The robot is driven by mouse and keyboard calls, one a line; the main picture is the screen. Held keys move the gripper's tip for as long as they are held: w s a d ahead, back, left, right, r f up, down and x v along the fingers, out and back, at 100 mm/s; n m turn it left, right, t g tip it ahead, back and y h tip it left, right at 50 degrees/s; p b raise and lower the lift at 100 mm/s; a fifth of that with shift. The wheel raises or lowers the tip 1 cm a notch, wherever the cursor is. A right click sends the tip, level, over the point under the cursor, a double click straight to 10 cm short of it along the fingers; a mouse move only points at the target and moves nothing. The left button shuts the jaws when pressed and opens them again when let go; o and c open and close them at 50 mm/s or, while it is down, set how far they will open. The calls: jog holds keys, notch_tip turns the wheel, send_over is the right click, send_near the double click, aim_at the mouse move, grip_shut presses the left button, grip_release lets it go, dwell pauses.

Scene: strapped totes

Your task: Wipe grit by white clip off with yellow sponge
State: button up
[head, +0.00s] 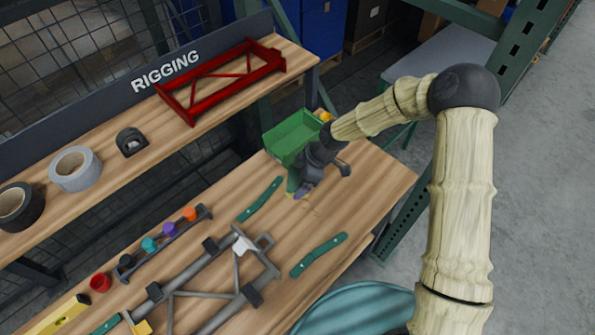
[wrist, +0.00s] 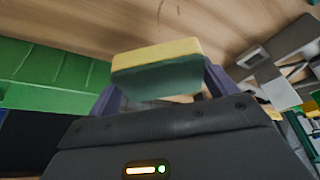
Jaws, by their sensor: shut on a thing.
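My gripper (head: 297,190) is low over the right part of the wooden bench, beside the green bin. It is shut on the yellow sponge (wrist: 157,66), which has a dark green underside and sits between both fingers in the wrist view. The white clip (head: 242,246) is on the grey metal frame (head: 235,280), to the left of and nearer than my gripper. The clip also shows at the right of the wrist view (wrist: 281,94). I cannot make out grit by the clip.
A green bin (head: 280,148) stands behind my gripper; a yellow-orange thing (head: 325,116) is at its far corner. Teal straps (head: 262,199) (head: 318,255) lie either side of open wood. A rack of coloured knobs (head: 160,240) lies left. A shelf holds a red frame (head: 188,102) and tape rolls.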

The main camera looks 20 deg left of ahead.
jog(key=shift+s+a+r+n, duration=0.2)
jog(key=shift+s+a+n, duration=0.05)
jog(key=shift+a+n, duration=0.2)
